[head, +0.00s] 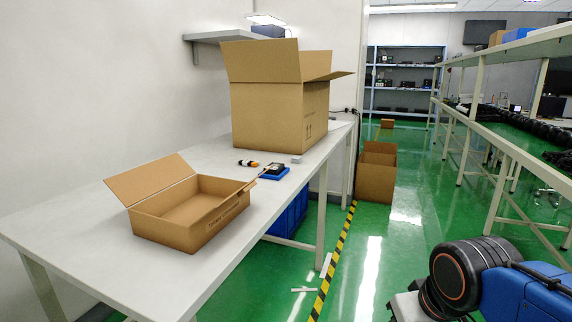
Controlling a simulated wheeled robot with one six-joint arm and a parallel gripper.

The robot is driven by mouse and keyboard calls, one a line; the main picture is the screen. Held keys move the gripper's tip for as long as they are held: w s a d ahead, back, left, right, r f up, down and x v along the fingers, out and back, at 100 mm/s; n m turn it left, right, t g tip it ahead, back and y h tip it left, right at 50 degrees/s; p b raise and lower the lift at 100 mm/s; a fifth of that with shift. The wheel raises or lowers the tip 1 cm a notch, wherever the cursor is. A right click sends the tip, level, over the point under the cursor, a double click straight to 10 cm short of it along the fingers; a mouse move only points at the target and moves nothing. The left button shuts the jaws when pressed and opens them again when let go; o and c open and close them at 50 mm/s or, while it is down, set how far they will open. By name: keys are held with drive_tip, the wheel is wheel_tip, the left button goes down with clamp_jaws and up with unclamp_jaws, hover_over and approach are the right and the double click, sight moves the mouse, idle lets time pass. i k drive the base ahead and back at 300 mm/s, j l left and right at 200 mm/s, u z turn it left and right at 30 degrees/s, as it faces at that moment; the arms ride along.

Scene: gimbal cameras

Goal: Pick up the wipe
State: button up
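No item is clear enough to name the wipe with certainty. A small white block-like item (296,159) lies on the white table (90,225), near its right edge and in front of the large carton. A flat blue item (272,177) lies nearer, with a dark object (277,168) on it; I cannot tell whether the blue item is cloth or a tray. An orange and black item (248,163) lies to their left. Part of my arm shows at the lower right, off the table, but my gripper is out of view.
An open shallow cardboard box (190,232) stands on the near part of the table. A large open carton (265,118) stands farther back. Another open carton (376,175) stands on the green floor. Long benches (500,150) line the right side. The aisle between has free floor.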

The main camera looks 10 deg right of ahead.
sight(296, 159)
drive_tip(key=u, duration=0.5)
drive_tip(key=i+l+u, duration=0.4)
drive_tip(key=l, duration=0.25)
drive_tip(key=l+u, duration=0.2)
drive_tip(key=l, duration=0.15)
drive_tip(key=i+l+u, duration=0.2)
drive_tip(key=l, duration=0.2)
drive_tip(key=k, duration=0.05)
